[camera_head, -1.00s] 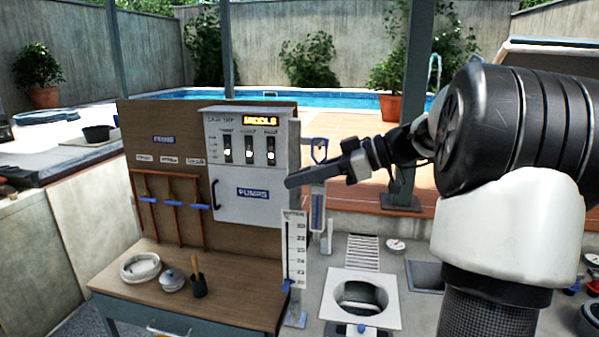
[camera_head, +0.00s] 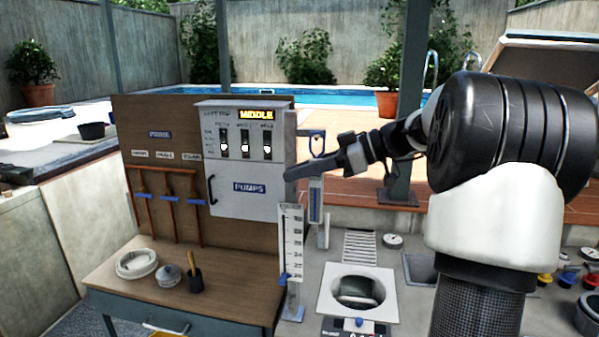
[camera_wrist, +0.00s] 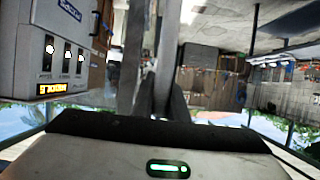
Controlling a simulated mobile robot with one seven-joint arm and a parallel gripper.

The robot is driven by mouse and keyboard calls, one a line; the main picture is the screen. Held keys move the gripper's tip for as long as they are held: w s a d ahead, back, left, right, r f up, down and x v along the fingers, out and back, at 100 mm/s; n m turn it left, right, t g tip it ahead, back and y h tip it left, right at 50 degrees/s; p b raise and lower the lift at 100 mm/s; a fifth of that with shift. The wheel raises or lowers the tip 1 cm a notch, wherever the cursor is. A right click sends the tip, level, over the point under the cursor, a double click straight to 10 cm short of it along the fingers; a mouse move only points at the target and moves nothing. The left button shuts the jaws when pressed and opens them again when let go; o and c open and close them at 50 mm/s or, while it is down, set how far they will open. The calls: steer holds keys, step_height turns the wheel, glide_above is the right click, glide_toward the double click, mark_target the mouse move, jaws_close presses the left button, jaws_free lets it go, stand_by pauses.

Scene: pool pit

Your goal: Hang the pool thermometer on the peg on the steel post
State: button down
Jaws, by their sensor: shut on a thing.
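The pool thermometer (camera_head: 315,205) is a slim pale body with a blue tube, upright beside the right edge of the pump panel. My gripper (camera_head: 300,172) reaches in from the right and is shut on the thermometer below the loop. A pale bracket-like piece (camera_head: 304,133), probably the peg on the steel post, is at the loop's height. I cannot tell whether the loop is around it or only beside it. In the wrist view my fingers (camera_wrist: 165,95) are dark and partly hidden.
The pump panel (camera_head: 225,190) and wooden board stand close left of my gripper; the panel also shows in the wrist view (camera_wrist: 62,50). A white level scale (camera_head: 291,235) stands just below. A square skimmer opening (camera_head: 358,275) lies to the right, and a dark post (camera_head: 408,110) stands behind my arm.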

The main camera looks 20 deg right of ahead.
steer(key=c, duration=1.7)
jaws_free()
steer(key=shift+o, duration=0.2)
